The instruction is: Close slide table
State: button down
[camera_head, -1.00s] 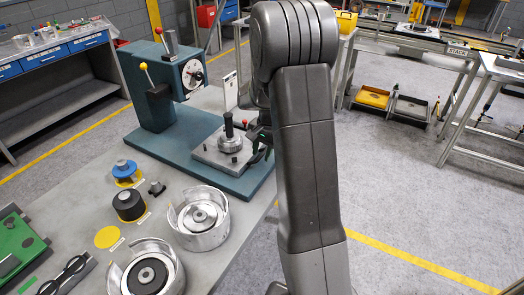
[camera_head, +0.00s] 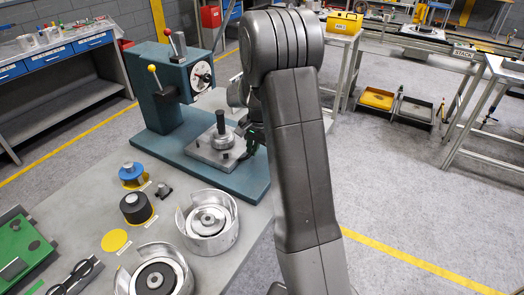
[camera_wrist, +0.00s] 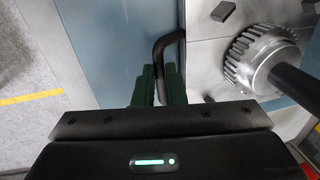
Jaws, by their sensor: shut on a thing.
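The slide table is a grey metal plate (camera_head: 205,157) on the teal base of the press (camera_head: 172,90), below and in front of the press head. A toothed metal part (camera_head: 222,137) with an upright dark rod stands on it; this part also shows in the wrist view (camera_wrist: 258,55). My gripper (camera_head: 254,140) is at the plate's right side, partly hidden by my arm. In the wrist view its green fingers (camera_wrist: 158,85) are shut on the black bent handle (camera_wrist: 163,45) at the plate's edge.
On the grey bench (camera_head: 90,195) stand two metal housings (camera_head: 208,240), a black cylinder (camera_head: 136,208), a blue-topped part (camera_head: 132,173) and a yellow disc (camera_head: 115,241). A green fixture (camera_head: 20,250) is at the left. Open floor lies right of the bench.

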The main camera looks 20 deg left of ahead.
aim_at(222, 133)
jog(key=a, duration=0.4)
jog(key=a+p, duration=0.1)
jog(key=a, duration=0.3)
jog(key=w+a, duration=0.1)
jog(key=a, duration=0.3)
jog(key=shift+a, duration=0.3)
jog(key=shift+r, duration=0.1)
jog(key=shift+a, duration=0.1)
jog(key=c, duration=1.5)
grip_release()
jog(key=shift+a, duration=0.15)
jog(key=d+r, duration=0.1)
jog(key=r, duration=0.3)
jog(key=r+b, duration=0.1)
jog(key=r, duration=0.4)
jog(key=d+r, duration=0.1)
jog(key=r, duration=0.3)
jog(key=shift+s+d+r, duration=0.15)
jog(key=shift+d+r, duration=0.1)
jog(key=shift+d, duration=0.1)
